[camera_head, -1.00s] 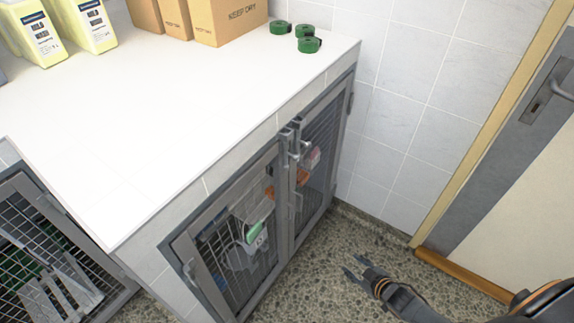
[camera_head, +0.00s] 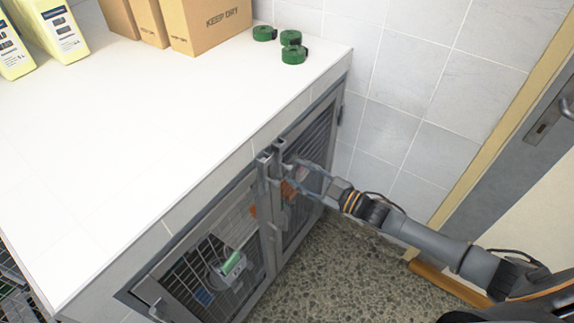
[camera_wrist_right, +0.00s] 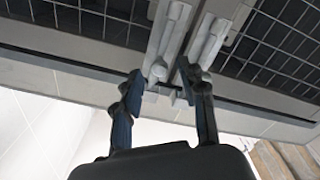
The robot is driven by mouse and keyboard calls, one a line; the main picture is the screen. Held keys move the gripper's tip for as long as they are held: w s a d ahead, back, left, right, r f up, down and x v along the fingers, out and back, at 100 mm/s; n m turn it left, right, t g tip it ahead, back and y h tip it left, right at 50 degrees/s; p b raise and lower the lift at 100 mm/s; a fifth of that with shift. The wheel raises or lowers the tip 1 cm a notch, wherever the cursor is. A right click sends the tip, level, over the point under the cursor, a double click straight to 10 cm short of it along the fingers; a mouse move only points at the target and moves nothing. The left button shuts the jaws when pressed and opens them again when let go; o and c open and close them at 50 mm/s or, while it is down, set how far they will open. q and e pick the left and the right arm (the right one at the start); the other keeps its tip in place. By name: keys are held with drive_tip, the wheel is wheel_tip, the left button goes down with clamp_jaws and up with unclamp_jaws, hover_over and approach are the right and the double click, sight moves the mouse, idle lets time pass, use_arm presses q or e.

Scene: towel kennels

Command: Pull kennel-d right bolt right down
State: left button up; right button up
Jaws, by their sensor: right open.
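A double-doored mesh kennel under the counter has two grey bolts side by side where its doors meet, the left bolt (camera_head: 264,160) and the right bolt (camera_head: 279,147). In the right wrist view, turned over, the right bolt (camera_wrist_right: 168,35) is the left one and the left bolt (camera_wrist_right: 207,40) is beside it. My right gripper (camera_head: 289,174) is open at the bolts. In the wrist view its fingers (camera_wrist_right: 160,80) stand either side of the right bolt's knob end; contact cannot be told. My left gripper is not in view. No kennel label is readable.
The white counter (camera_head: 150,130) overhangs the kennel doors. Cardboard boxes (camera_head: 205,25), green rolls (camera_head: 291,45) and yellow jugs (camera_head: 60,30) stand on it. A tiled wall (camera_head: 385,130) and a door frame (camera_head: 490,150) bound the right side.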

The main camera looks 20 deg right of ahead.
sight(287, 167)
drive_tip(key=shift+x, duration=2.3)
clamp_jaws()
